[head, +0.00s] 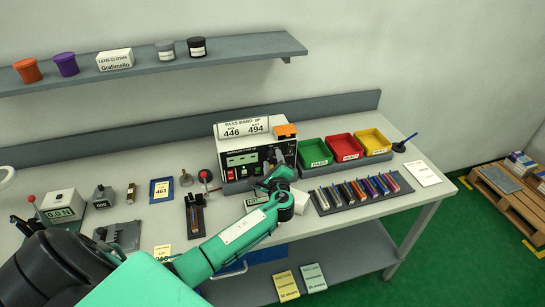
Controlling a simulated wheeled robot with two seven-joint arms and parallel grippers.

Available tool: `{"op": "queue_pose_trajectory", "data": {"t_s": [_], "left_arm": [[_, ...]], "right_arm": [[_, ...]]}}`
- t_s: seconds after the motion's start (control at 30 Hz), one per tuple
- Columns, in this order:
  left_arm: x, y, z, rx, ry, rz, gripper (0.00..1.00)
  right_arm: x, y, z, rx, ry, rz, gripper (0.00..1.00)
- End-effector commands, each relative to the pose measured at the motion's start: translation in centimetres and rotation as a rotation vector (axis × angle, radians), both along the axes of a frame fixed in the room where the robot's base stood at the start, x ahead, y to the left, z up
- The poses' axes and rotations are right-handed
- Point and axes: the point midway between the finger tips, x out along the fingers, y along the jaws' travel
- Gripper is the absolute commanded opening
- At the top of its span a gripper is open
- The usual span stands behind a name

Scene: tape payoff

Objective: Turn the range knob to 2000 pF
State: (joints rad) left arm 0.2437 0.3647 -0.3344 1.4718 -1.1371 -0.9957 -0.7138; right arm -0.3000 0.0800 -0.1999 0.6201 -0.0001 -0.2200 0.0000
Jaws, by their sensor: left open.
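My left arm reaches in from the bottom left. My left gripper (276,165) is open, close in front of the right part of the meter's front. It covers much of that part, so the range knob and its setting cannot be made out. I cannot tell whether the fingers touch the knob. My right gripper is out of view.
Green (314,152), red (345,147) and yellow (373,142) bins stand right of the meter. A dark tray (322,203) of several coloured parts lies in front of them. A shelf (233,50) hangs above.

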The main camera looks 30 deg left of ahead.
Motion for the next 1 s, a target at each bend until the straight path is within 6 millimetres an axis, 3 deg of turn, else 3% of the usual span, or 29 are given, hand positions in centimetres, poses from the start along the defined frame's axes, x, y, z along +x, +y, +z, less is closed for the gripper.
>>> {"op": "queue_pose_trajectory", "data": {"t_s": [0.43,0.67,1.0], "left_arm": [[0.8,0.8,0.0,0.0,0.0,0.0,0.49],[0.8,0.7,0.0,0.0,0.0,0.0,0.06],[0.8,0.7,-0.4,-0.026,-0.031,0.001,0.05]], "right_arm": [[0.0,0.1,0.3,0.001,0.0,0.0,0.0],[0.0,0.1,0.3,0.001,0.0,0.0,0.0],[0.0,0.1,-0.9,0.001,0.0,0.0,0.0]]}}
